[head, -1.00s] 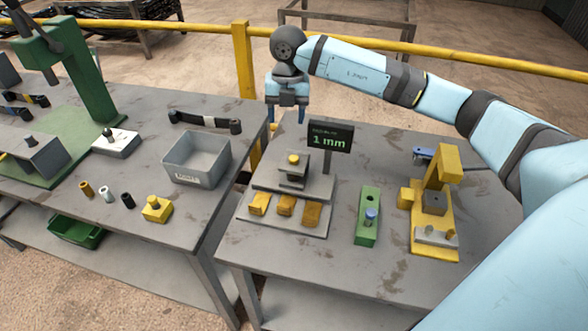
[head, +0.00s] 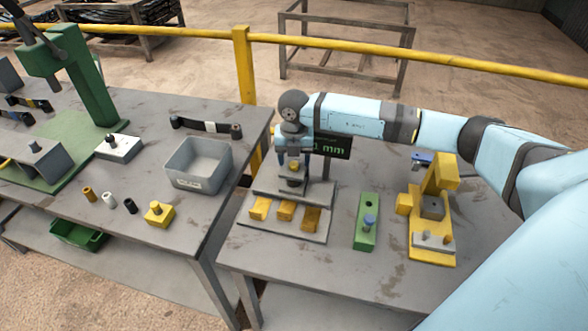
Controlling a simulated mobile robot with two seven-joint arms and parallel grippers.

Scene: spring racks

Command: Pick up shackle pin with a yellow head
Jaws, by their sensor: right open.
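A pin with a yellow head (head: 294,167) stands upright in the grey stepped fixture (head: 322,191) on the right table. My right gripper (head: 294,164) is open, pointing down over this pin, with one finger on each side of the yellow head. Whether the fingers touch it cannot be told. The gripper hides part of the pin's top and some of the fixture's back. My left gripper is not in view.
A display sign (head: 337,146) stands close behind my right gripper, partly covered by my arm. A green block with a blue-topped pin (head: 369,222) and a yellow fixture (head: 444,172) stand to the right. A grey bin (head: 198,183) is on the left table.

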